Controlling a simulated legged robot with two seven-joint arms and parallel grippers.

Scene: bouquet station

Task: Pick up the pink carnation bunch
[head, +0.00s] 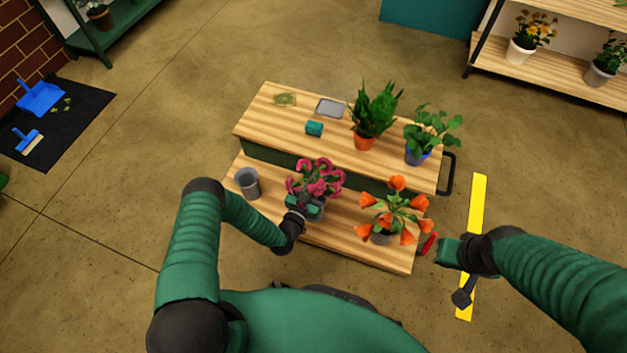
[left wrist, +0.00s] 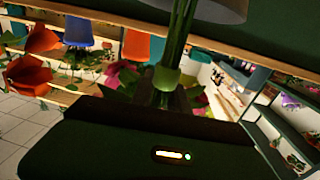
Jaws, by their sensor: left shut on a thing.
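The pink carnation bunch (head: 322,174) is over the lower wooden step of the bench, left of the orange flowers. My left gripper (head: 304,206) is at its stems, below the blooms, and is shut on it. In the left wrist view green stems (left wrist: 179,42) run up from between the dark fingers, with bits of pink showing beside them. The lower stem ends are hidden by the gripper. My right gripper (head: 444,251) is right of the bench, away from the bunch; its finger opening cannot be made out.
A grey cup (head: 247,183) stands left of the bunch, and a pot of orange flowers (head: 394,212) stands right. The upper step holds a fern pot (head: 367,138), a blue-potted plant (head: 417,155), a teal block (head: 314,128) and a grey tray (head: 330,107). A red object (head: 429,243) is beside my right gripper.

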